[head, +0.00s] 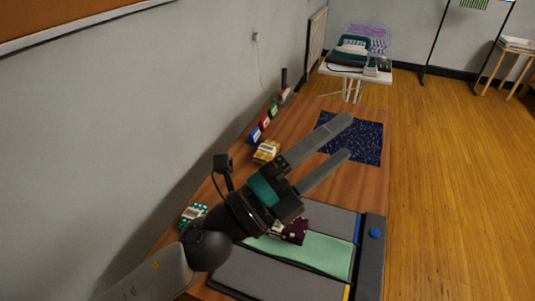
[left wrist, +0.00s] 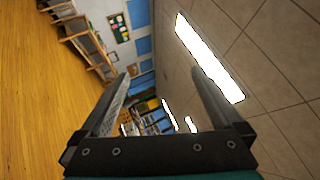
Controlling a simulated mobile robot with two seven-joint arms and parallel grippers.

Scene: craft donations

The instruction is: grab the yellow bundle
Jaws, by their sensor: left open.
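The yellow bundle (head: 266,151) lies on the wooden table near the wall, with a pale band or label on it. My left gripper (head: 342,136) is open and empty. It reaches over the table from the left, and in the head view its fingers show to the right of the bundle, pointing toward the dark blue cloth. In the left wrist view the open fingers (left wrist: 161,77) frame only the far room and ceiling, and no bundle shows there. My right gripper is in neither view.
A teal-patterned bundle (head: 193,214) sits near the wall. Blue, red and green items (head: 264,122) stand in a row behind the yellow bundle. A dark blue patterned cloth (head: 368,141) lies flat. A grey tray (head: 372,262) with green cloth (head: 318,256) is in front.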

